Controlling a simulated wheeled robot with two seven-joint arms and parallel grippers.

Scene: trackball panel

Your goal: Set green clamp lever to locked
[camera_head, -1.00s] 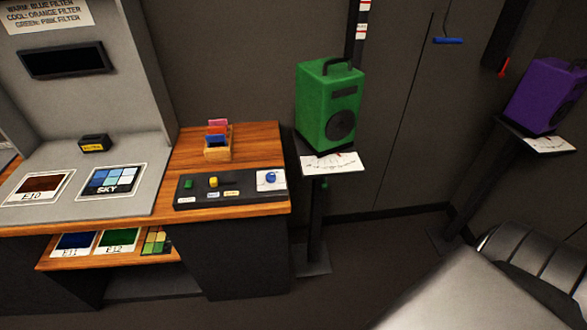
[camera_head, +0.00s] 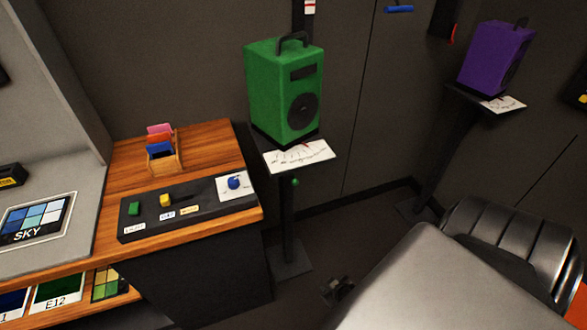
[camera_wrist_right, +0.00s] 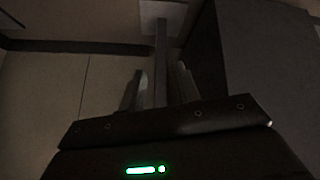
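A green speaker (camera_head: 285,90) stands on a dark pole stand (camera_head: 287,225) beside the desk. A small green knob (camera_head: 295,182), which looks like the end of the clamp lever, shows on the pole just below the speaker's platform. The lever's arm is too small to make out. My right gripper shows in the right wrist view (camera_wrist_right: 160,82) with its two fingers apart and nothing held between them; the stand's pole shows beyond them. A small dark part low in the head view looks like this gripper, below and right of the knob. My left gripper is not in view.
A white scale card (camera_head: 300,157) lies under the green speaker. The desk (camera_head: 215,140) with its control panel (camera_head: 200,200) and blue trackball (camera_head: 234,182) is left of the stand. A purple speaker (camera_head: 495,58) stands further right. Bare floor lies between the stands.

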